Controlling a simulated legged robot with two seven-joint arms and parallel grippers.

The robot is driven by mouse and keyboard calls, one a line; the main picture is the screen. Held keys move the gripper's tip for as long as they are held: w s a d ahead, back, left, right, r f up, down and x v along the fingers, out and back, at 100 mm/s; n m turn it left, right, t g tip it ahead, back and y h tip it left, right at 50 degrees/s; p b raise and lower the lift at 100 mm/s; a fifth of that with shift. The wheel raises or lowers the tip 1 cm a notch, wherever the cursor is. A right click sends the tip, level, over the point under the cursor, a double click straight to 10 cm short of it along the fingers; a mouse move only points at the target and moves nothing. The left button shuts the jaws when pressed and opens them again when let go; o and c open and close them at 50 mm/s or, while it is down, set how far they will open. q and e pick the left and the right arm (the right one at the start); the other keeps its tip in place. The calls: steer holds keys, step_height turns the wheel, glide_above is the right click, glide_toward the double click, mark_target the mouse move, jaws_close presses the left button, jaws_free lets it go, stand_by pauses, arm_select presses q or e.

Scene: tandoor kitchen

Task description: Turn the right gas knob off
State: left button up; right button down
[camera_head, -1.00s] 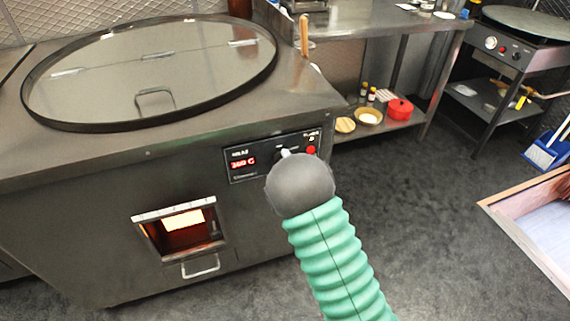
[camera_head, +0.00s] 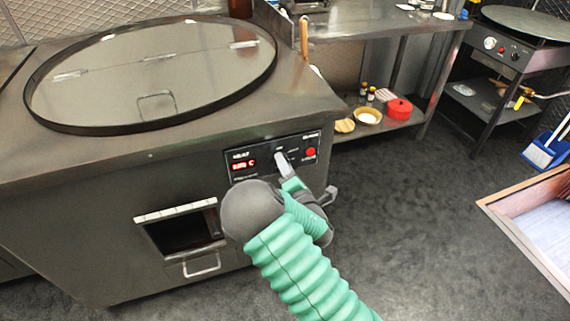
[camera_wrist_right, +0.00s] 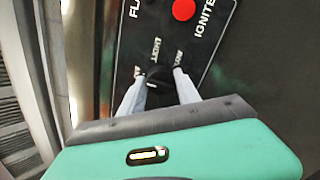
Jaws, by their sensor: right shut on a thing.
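The black gas knob (camera_wrist_right: 157,74) is on the dark control panel (camera_head: 237,156) on the tandoor's front. It sits between the two pale fingers of my right gripper (camera_wrist_right: 160,82) in the right wrist view, and the gripper is shut on it. In the head view my right gripper (camera_head: 283,161) reaches up to the panel, and its fingers mostly cover the knob. The red ignite button (camera_head: 310,152) is to the right of the knob. The red display (camera_head: 243,165) is lit at the left. My left gripper is not in view.
The tandoor (camera_head: 80,190) has a round lid (camera_head: 190,75) on top. Its front window (camera_head: 175,234) is dark inside, with a handle (camera_head: 201,265) below. A steel shelf table (camera_head: 375,25) stands behind at the right.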

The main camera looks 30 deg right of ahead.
steer(key=shift+a+f+n, duration=0.2)
steer(key=shift+f+n, duration=0.1)
steer(key=shift+f, duration=0.05)
steer(key=c, duration=1.2)
jaws_free()
steer(key=o, duration=0.3)
steer(key=shift+d+r, duration=0.1)
steer(key=shift+r, duration=0.05)
